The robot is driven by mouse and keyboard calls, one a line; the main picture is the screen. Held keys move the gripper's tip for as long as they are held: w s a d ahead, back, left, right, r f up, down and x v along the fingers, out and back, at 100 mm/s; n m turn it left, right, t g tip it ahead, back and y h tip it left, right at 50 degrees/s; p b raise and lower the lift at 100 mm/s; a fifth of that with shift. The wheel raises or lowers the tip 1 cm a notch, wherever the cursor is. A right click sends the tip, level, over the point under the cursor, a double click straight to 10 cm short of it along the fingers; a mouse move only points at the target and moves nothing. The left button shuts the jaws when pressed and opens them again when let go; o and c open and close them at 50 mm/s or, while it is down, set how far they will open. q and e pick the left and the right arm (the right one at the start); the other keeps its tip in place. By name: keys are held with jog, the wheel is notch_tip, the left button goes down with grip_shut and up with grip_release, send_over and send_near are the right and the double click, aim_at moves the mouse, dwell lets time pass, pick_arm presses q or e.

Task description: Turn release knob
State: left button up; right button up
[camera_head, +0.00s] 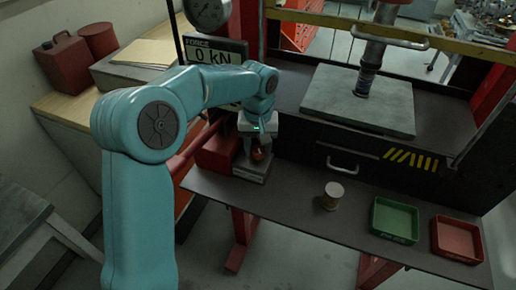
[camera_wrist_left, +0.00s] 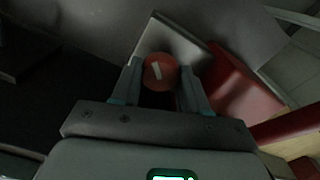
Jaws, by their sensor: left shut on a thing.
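The release knob (camera_wrist_left: 160,72) is a round red-orange knob with a pale mark on its face, on a grey block. In the wrist view it sits between the two fingers of my left gripper (camera_wrist_left: 161,85), which is shut on it. In the head view the knob (camera_head: 259,154) shows just below my left gripper (camera_head: 256,146), partly covered by the fingers. The grey block (camera_head: 251,172) under it stands at the left part of the dark shelf. My right gripper is in neither view.
A red box (camera_head: 217,152) stands just left of the knob. On the shelf to the right are a small pale cylinder (camera_head: 332,196), a green tray (camera_head: 394,219) and a red tray (camera_head: 458,239). A display (camera_head: 216,53) reading 0 kN is behind my arm. A press plate (camera_head: 358,100) is behind the shelf.

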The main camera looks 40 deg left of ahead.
aim_at(257, 149)
pick_arm(q)
jog(key=n, duration=0.3)
jog(key=shift+w+a+r+n+b, duration=0.1)
jog(key=shift+n+b, duration=0.65)
jog(key=shift+n, duration=1.35)
jog(key=shift+r, duration=0.1)
jog(key=o, duration=0.8)
jog(key=shift+o, duration=1.3)
notch_tip(257, 149, up, 16)
jog(key=p, duration=0.1)
